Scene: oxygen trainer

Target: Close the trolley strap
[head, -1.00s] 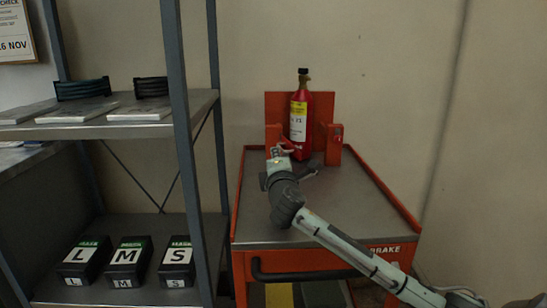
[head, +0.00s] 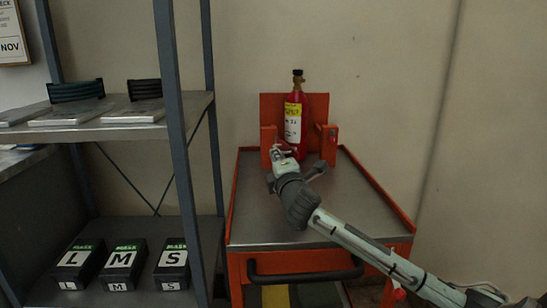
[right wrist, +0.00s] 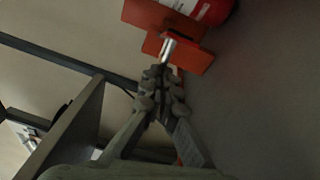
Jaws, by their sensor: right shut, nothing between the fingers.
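The orange trolley (head: 390,200) has a grey top and carries a red bottle (head: 293,122) with a yellow and white label, standing against an orange back plate between two orange side brackets. My right gripper (head: 284,152) is at the left bracket, in front of the bottle, shut and empty. In the right wrist view my right gripper (right wrist: 162,74) has its fingertips together, close to a silver bar (right wrist: 169,50) at the orange bracket (right wrist: 190,54). I cannot tell whether they touch. The strap cannot be made out clearly. My left gripper is not in view.
A grey metal shelf (head: 190,107) stands to the left of the trolley, with black boxes marked L, M and S (head: 122,262) on its lower level. The trolley has a dark front handle (head: 305,275). The right part of the trolley top is clear.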

